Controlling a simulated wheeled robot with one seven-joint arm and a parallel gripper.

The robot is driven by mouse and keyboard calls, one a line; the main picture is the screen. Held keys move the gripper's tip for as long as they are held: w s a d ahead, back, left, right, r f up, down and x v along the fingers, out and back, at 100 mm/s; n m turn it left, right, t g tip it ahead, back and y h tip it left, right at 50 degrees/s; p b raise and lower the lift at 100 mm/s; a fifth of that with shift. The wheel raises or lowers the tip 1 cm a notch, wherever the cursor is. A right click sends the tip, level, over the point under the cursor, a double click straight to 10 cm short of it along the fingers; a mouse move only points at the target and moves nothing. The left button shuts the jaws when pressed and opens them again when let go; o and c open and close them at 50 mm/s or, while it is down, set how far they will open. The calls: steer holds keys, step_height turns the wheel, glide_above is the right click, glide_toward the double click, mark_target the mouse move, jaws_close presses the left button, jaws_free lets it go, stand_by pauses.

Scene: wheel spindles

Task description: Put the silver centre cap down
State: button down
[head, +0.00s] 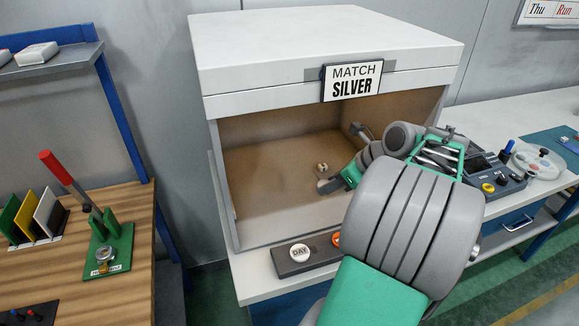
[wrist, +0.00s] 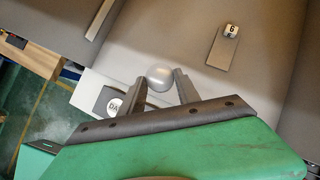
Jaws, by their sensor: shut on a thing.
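The silver centre cap (wrist: 159,76) is a smooth, rounded, shiny piece. In the wrist view it sits between the fingertips of my gripper (wrist: 162,80), which is shut on it. In the head view my gripper (head: 328,184) reaches into the open-fronted booth (head: 332,110), whose sign reads MATCH SILVER (head: 352,81). The cap cannot be made out clearly there. The wrist view shows the booth's pale floor beneath the cap; whether the cap touches it I cannot tell.
A small block marked G (wrist: 231,30) on a grey plate (wrist: 220,52) is ahead in the booth. A DAY button (head: 300,253) is at the booth's front. A control box (head: 490,178) stands right. The booth floor's left side (head: 262,180) is clear.

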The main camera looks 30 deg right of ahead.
steer(key=shift+d+r, duration=0.15)
steer(key=shift+d, duration=0.2)
steer(key=w+a+f, duration=0.2)
steer(key=w+f, duration=0.3)
steer(key=w, duration=0.5)
glide_above(289, 196)
steer(key=s, duration=0.2)
steer(key=f, duration=0.4)
steer(key=shift+s+d+f+p, duration=0.1)
steer(key=shift+d+f+p, duration=0.2)
steer(key=shift+d, duration=0.05)
step_height(289, 196, down, 3)
steer(key=shift+r+p, duration=0.1)
steer(key=shift+p, duration=0.3)
steer(key=shift+f, duration=0.2)
steer(key=shift+f, duration=0.25)
